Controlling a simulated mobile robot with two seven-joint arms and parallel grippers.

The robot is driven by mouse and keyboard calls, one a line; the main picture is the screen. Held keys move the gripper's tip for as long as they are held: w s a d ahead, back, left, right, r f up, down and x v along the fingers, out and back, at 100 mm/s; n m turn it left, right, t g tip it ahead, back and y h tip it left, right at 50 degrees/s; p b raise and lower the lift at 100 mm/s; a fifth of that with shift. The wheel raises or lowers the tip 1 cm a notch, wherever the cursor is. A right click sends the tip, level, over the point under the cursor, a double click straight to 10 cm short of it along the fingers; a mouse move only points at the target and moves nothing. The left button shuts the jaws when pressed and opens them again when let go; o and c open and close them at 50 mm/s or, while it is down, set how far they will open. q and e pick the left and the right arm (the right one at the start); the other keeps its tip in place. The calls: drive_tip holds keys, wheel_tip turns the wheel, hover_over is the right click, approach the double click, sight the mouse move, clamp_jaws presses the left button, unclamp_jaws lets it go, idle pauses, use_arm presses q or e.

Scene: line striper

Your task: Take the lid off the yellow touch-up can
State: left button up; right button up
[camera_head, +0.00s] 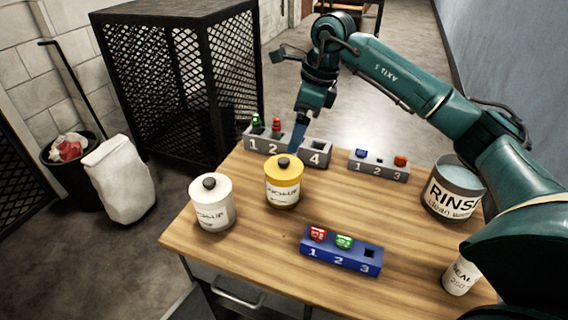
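The yellow touch-up can (284,191) stands upright near the middle of the wooden table. Its yellow lid (272,170) is on it, with a dark round knob (283,162) on top. My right gripper (296,150) comes down from above, its blue-grey fingers just behind and to the right of the knob. I cannot tell whether they touch the knob or whether they are open or shut, as they overlap from this angle. My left gripper is not in view.
A white can (213,213) with a dark knob stands left of the yellow can. A blue numbered block (341,256) is in front; grey numbered blocks (316,158) (378,170) are behind. A rinse tin (453,193) and a white seal pot (460,275) stand at the right.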

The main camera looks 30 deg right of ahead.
hover_over(286, 160)
drive_tip(key=s+d, duration=0.1)
drive_tip(key=f, duration=0.4)
drive_tip(key=shift+s+f+p, duration=0.2)
drive_tip(key=shift+p, duration=0.1)
drive_tip(key=shift+w+p+x, duration=0.1)
drive_tip(key=shift+p+x, duration=0.3)
drive_tip(key=shift+x, duration=1.1)
drive_tip(key=shift+w+p+x, duration=0.15)
drive_tip(key=shift+p+x, duration=0.25)
drive_tip(key=shift+x, duration=1.1)
drive_tip(key=shift+d, duration=0.2)
drive_tip(key=shift+c, duration=0.2)
drive_tip(key=c, duration=0.8)
